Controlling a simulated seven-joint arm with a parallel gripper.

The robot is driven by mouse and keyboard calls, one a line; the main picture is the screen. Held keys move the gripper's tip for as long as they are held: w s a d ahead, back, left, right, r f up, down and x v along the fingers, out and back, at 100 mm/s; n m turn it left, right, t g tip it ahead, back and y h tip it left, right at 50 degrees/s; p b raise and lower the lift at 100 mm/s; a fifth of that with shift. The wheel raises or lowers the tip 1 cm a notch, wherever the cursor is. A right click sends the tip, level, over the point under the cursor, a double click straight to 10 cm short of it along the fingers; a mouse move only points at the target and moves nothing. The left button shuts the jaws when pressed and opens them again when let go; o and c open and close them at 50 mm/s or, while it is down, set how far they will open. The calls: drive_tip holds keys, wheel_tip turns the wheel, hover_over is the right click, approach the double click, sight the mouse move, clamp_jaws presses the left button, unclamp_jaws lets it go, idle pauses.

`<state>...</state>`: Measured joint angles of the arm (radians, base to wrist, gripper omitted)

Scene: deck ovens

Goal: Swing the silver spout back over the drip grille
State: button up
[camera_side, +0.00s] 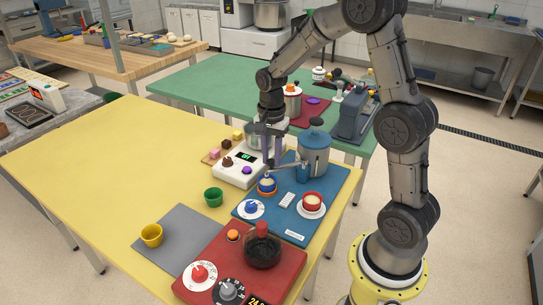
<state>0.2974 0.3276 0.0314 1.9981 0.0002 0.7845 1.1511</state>
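A blue-grey dispenser (315,158) with a dark knob stands on the blue mat (328,219). A small pale ribbed rectangle (287,201), which may be the drip grille, lies on the mat right of that cup. My gripper (268,158) points down left of the dispenser, close to the spout's outer end. I cannot tell whether it touches the spout. Its fingers are small and partly overlap things behind, so their opening is unclear.
A white scale (238,170) stands close on the left. A red cup on a saucer (312,204) and a blue dial (251,208) share the mat. A green cup (213,197) is left of it, and a red board (285,262) lies in front. The yellow tabletop (130,150) is clear at left.

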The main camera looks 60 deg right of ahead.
clamp_jaws()
idle(1.0)
